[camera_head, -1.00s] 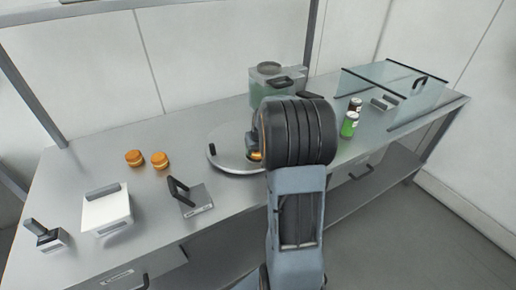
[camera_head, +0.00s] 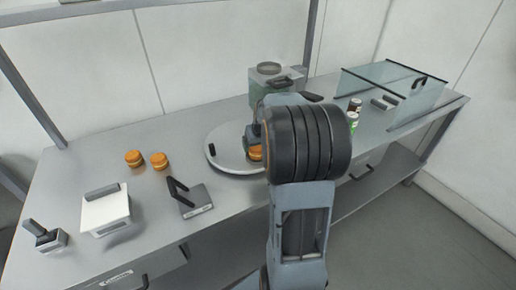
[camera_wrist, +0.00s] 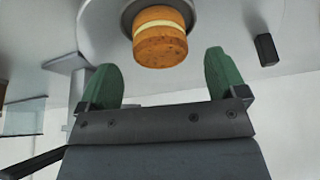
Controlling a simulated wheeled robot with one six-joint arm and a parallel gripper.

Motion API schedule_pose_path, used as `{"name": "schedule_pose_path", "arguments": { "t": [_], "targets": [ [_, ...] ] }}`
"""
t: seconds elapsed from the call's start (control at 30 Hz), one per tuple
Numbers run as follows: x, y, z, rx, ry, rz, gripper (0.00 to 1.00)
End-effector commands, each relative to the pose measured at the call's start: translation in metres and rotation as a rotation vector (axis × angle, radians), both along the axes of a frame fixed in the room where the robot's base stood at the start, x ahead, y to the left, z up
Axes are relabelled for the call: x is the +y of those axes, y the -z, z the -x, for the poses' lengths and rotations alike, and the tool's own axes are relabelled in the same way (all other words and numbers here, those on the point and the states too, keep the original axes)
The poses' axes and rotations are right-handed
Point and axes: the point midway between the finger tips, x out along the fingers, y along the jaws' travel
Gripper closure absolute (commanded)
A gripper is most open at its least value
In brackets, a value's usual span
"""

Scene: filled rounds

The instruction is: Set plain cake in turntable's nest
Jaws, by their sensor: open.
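An orange-brown round cake with a pale band around its middle (camera_wrist: 160,38) stands on the turntable (camera_wrist: 93,22) in the wrist view. In the head view, this cake (camera_head: 255,153) shows partly beside my arm on the turntable's round plate (camera_head: 226,160). In the head view my arm hides most of the gripper and the turntable's right side. Two similar cakes (camera_head: 134,158) (camera_head: 160,161) stand on the counter to the left.
A clear container with a dark handle (camera_head: 268,88) stands behind the turntable. Small bottles (camera_head: 353,119) and a glass-sided case (camera_head: 415,100) are at the right. A white-topped box (camera_head: 106,212), a handled grey block (camera_head: 190,200) and a small dark-handled tool (camera_head: 45,236) are at the left.

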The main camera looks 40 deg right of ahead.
Motion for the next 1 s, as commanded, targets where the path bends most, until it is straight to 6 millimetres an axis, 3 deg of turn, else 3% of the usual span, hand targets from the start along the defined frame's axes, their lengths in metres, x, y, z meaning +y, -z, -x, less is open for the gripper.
{"name": "schedule_pose_path", "arguments": {
  "t": [0.3,0.47,0.53,0.67,0.8,0.9,1.0],
  "targets": [
    [0.006,-0.052,0.021,-0.003,0.001,0.001,0.09],
    [0.009,-0.067,0.027,-0.001,0.0,0.0,0.09],
    [0.02,-0.071,0.03,0.0,-0.013,0.0,0.09],
    [0.079,-0.078,0.047,0.009,-0.081,-0.005,0.09],
    [0.153,-0.072,0.085,0.026,-0.172,-0.007,0.09],
    [0.189,-0.063,0.114,0.037,-0.227,-0.009,0.09],
    [0.212,-0.053,0.139,0.044,-0.267,-0.008,0.09]
  ]
}}
